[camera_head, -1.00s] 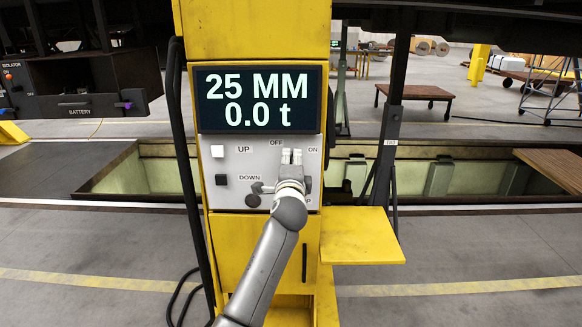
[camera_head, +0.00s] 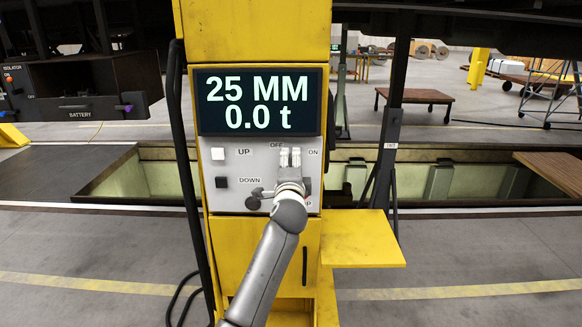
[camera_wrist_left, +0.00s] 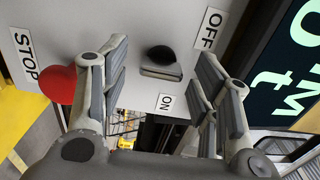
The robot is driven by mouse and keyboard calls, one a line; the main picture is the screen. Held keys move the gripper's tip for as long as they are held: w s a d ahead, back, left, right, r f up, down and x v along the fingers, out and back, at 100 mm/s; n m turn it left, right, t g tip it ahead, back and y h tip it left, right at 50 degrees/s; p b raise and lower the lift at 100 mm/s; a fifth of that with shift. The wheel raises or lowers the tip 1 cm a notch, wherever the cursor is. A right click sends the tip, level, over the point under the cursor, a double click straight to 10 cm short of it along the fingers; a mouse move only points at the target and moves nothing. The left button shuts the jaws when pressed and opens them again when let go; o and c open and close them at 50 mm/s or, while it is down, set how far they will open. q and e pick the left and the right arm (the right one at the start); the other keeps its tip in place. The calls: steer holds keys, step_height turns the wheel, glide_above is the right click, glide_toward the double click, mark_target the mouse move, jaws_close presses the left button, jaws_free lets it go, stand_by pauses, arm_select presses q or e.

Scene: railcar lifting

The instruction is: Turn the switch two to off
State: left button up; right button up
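The grey control panel (camera_head: 232,170) on the yellow column carries the switch between an OFF label and an ON label. In the left wrist view the switch shows as a black knob (camera_wrist_left: 161,55) with a flat metal piece (camera_wrist_left: 161,73) beside it. My left gripper (camera_head: 290,156) is in front of the panel and hides the switch in the head view. In the left wrist view the left gripper (camera_wrist_left: 161,85) is open, with one finger on each side of the knob. I cannot tell whether either finger touches it. My right gripper is not in view.
A red button (camera_wrist_left: 58,84) by a STOP label is beside the left finger. UP (camera_head: 218,153) and DOWN (camera_head: 221,182) buttons are on the panel's left. The display (camera_head: 258,101) above reads 25 MM and 0.0 t. A yellow shelf (camera_head: 360,240) juts out at lower right.

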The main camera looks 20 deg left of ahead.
arm_select(q)
steer(key=v, duration=1.2)
stand_by(0.3)
